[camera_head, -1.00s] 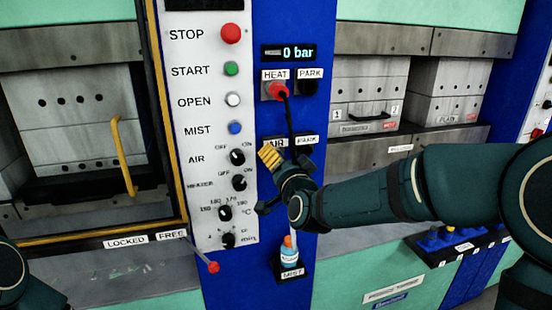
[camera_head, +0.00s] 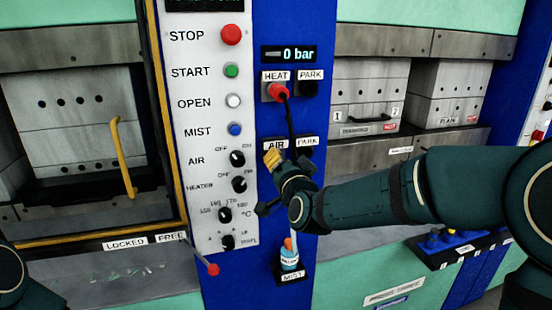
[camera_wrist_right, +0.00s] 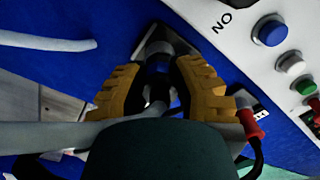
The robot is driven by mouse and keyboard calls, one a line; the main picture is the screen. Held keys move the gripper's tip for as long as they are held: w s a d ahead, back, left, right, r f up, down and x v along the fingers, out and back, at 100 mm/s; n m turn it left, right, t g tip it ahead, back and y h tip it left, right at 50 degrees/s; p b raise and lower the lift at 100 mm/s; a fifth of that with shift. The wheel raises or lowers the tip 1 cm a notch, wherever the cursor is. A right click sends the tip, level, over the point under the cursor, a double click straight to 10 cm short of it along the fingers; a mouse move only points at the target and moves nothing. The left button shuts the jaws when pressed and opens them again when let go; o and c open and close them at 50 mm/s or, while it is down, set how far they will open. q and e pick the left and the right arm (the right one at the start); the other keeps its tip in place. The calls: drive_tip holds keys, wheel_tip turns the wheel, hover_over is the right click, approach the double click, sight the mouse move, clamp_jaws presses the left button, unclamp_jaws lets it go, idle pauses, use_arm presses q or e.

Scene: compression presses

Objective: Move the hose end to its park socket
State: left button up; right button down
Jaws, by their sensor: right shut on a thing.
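My right gripper (camera_head: 272,158) is at the blue panel, just below the AIR label (camera_head: 275,145). In the right wrist view its yellow fingers (camera_wrist_right: 160,88) are shut on the hose end (camera_wrist_right: 157,72), a dark cylinder. The hose end points at a square socket plate (camera_wrist_right: 178,44) on the panel; I cannot tell whether it is still seated there. A pale grey hose (camera_wrist_right: 70,136) runs beside the gripper. The PARK label (camera_head: 307,142) is right of AIR; its socket is hidden behind my wrist. My left gripper is out of view.
A red HEAT plug (camera_head: 277,91) with a black cable hangs above my gripper, beside a dark PARK socket (camera_head: 308,88). A control column (camera_head: 205,130) with buttons and knobs is at left. A MIST bottle (camera_head: 289,256) stands below. A yellow door handle (camera_head: 123,157) is further left.

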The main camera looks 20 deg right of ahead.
drive_tip(key=shift+s, duration=0.3)
drive_tip(key=shift+s, duration=0.3)
drive_tip(key=shift+s+b, duration=0.55)
drive_tip(key=shift+s, duration=0.45)
drive_tip(key=s, duration=0.4)
drive_tip(key=shift+d+b, duration=0.15)
drive_tip(key=shift+b, duration=0.25)
idle(0.4)
idle(1.4)
